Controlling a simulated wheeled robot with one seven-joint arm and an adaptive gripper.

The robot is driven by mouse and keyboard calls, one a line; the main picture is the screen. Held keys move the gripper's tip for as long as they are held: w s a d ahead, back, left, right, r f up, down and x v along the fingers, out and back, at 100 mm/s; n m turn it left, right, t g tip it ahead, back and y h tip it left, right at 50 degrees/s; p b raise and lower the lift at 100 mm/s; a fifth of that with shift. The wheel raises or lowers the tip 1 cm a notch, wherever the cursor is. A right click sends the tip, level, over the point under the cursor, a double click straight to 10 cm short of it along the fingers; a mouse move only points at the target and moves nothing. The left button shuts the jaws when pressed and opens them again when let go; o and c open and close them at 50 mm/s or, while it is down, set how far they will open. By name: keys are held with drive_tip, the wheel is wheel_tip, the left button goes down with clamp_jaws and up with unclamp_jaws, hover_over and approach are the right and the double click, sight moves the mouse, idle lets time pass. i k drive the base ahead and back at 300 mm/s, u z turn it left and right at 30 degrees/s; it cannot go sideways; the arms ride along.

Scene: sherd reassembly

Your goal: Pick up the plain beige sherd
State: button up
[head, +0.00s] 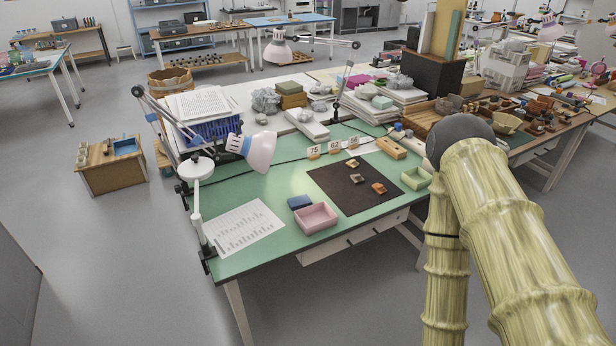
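Three small sherds lie apart on a dark mat (335,188) on the green work table. The palest one, a yellowish beige sherd (352,164), lies near the mat's back edge. It looks like the plain beige sherd, but it is too small to tell whether its surface is plain. A brown sherd (357,179) lies just in front of it. An orange-brown sherd (379,188) lies further right. My arm rises at the right of the head view, to the right of the mat. My gripper is not in view.
A pink tray (316,219) and a blue block (300,202) stand left of the mat. A pale green tray (416,179) stands at its right, a wooden block (391,148) behind. Number cards (314,152) stand along the back. A white lamp (258,150) leans over the table's left.

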sight(352, 164)
drive_tip(key=u, duration=0.3)
drive_tip(key=k, duration=0.65)
drive_tip(key=z, duration=0.55)
drive_tip(key=i, duration=0.65)
drive_tip(key=z, duration=0.55)
drive_tip(key=i, duration=0.65)
drive_tip(key=u, duration=0.2)
